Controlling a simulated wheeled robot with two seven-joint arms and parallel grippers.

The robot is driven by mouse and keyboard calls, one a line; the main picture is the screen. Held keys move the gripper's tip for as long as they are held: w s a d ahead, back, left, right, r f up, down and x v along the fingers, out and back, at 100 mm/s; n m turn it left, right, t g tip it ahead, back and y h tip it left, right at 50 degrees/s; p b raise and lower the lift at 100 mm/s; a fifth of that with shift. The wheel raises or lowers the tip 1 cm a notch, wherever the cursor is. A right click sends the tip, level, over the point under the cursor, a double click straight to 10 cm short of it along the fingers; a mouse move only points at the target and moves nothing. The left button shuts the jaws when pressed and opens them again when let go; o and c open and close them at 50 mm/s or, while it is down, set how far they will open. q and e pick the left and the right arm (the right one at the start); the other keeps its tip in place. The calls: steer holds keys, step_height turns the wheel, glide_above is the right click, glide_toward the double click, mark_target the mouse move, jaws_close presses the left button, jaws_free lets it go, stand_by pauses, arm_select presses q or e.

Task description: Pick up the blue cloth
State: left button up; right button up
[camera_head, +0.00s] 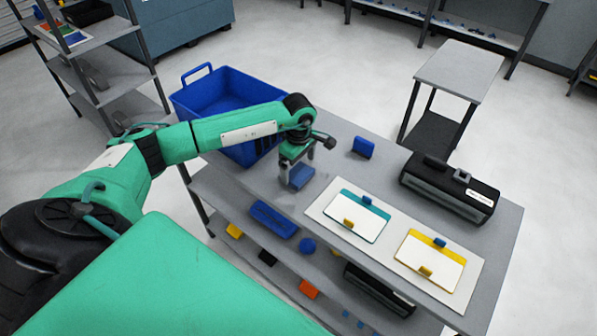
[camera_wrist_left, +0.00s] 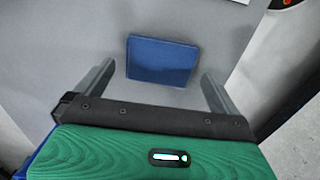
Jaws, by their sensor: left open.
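The blue cloth (camera_head: 301,178) lies as a small folded rectangle on the grey tabletop, just under my left gripper. In the left wrist view the blue cloth (camera_wrist_left: 162,60) shows flat and slightly turned, between and ahead of the two fingers. My left gripper (camera_head: 295,164) is open, points down and holds nothing. In the head view its fingers partly overlap the cloth; I cannot tell the exact height above it. My right gripper is not in view.
A blue bin (camera_head: 225,100) stands at the table's left end, behind my left arm. A small blue block (camera_head: 363,147) stands further right. A white board (camera_head: 318,211) with teal and yellow framed panels and a black box (camera_head: 448,190) take up the right side.

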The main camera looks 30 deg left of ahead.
mark_target(299, 175)
arm_select(q)
steer(key=shift+f+p, duration=0.3)
steer(key=shift+f, duration=1.1)
steer(key=c, duration=0.9)
steer(key=shift+r, duration=0.1)
